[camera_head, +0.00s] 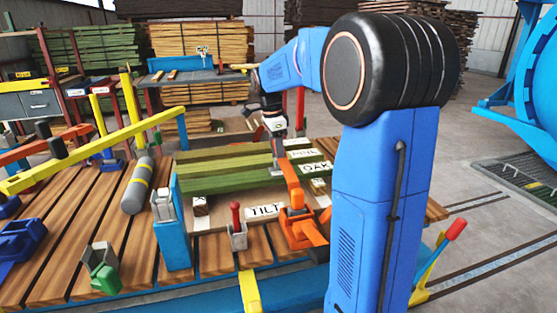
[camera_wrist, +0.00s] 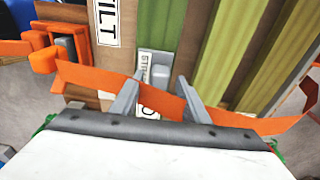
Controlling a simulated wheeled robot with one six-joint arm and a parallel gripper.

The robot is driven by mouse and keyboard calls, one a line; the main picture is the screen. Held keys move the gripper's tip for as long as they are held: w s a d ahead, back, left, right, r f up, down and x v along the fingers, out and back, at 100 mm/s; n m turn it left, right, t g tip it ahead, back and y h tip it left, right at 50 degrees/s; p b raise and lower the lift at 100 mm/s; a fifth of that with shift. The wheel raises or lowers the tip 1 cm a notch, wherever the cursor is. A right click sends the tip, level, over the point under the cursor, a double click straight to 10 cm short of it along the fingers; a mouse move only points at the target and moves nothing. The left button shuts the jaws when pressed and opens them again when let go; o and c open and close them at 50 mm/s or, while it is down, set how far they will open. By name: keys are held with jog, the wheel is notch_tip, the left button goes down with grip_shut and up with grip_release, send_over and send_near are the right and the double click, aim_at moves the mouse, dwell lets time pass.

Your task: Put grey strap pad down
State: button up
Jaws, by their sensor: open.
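In the wrist view my gripper (camera_wrist: 156,90) is open, its two grey fingers apart. A grey block that looks like the strap pad (camera_wrist: 160,76) lies beyond and between the fingertips, on or over a white label plate (camera_wrist: 145,60) with partly hidden letters. I cannot tell whether a finger touches it. An orange strap (camera_wrist: 85,82) runs across the view past the fingers. In the head view my gripper (camera_head: 277,138) is above the green boards, near the orange strap (camera_head: 291,180).
Green boards (camera_head: 225,172) lie on the slatted table (camera_head: 80,230). A TILT sign (camera_head: 265,211), an orange buckle-like part (camera_head: 300,228) and a red-handled lever (camera_head: 236,230) stand at the front. A grey cylinder (camera_head: 137,187) and yellow bar (camera_head: 90,152) are to the left.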

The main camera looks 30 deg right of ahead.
notch_tip(320, 180, up, 11)
jog(key=a, duration=0.1)
jog(key=shift+w+a, duration=0.15)
jog(key=shift+f, duration=0.1)
dwell(0.5)
